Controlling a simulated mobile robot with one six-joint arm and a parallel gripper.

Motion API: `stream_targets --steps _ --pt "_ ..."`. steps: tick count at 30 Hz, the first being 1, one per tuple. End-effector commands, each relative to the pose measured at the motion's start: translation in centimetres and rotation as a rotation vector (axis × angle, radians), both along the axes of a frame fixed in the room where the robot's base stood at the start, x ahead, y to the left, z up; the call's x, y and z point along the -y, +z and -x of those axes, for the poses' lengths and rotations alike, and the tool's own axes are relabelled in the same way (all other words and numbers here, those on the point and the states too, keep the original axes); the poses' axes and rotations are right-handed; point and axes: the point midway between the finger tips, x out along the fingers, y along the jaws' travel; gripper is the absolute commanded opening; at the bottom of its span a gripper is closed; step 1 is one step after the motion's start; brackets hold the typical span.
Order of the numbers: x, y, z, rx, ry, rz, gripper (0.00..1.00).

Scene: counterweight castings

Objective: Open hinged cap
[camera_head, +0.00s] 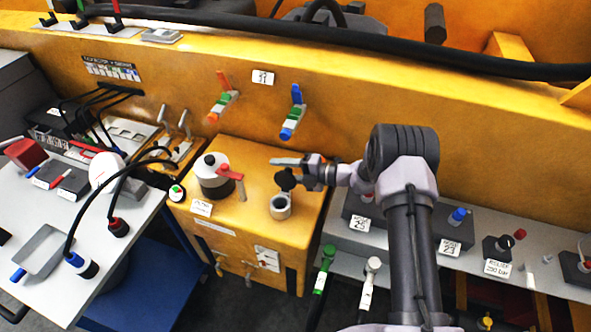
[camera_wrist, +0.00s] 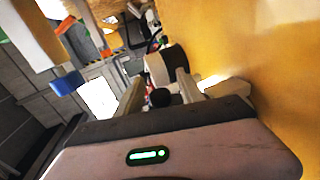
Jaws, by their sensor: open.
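On the yellow box (camera_head: 232,233) stands a short grey filler neck (camera_head: 280,208), its round mouth showing from above. A black round cap (camera_head: 286,180) stands raised above and behind the neck, clear of the mouth. My gripper (camera_head: 283,168) is right by the cap, reaching in from the right. One pale finger shows above the cap; the other is hard to make out. In the wrist view my gripper (camera_wrist: 160,84) has its fingers apart, with a small black round thing, probably the cap (camera_wrist: 160,98), between them. I cannot tell whether a finger touches it.
A white canister with a black top (camera_head: 212,175) and a red-handled valve (camera_head: 230,173) stand left of the neck. The yellow wall (camera_head: 330,110) with two coloured levers rises behind. A grey bench (camera_head: 400,246) with switch boxes lies right.

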Motion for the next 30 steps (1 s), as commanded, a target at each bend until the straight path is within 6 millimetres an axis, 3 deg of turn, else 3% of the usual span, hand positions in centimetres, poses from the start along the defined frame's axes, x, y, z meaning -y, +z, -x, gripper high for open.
stream_targets --steps 18,22,30 --pt "14.0 3.5 4.7 0.001 -0.003 0.000 0.45" --pt "15.2 3.7 5.2 0.000 -0.001 0.000 0.45" --pt "15.4 3.7 5.3 0.000 0.000 0.000 0.45"
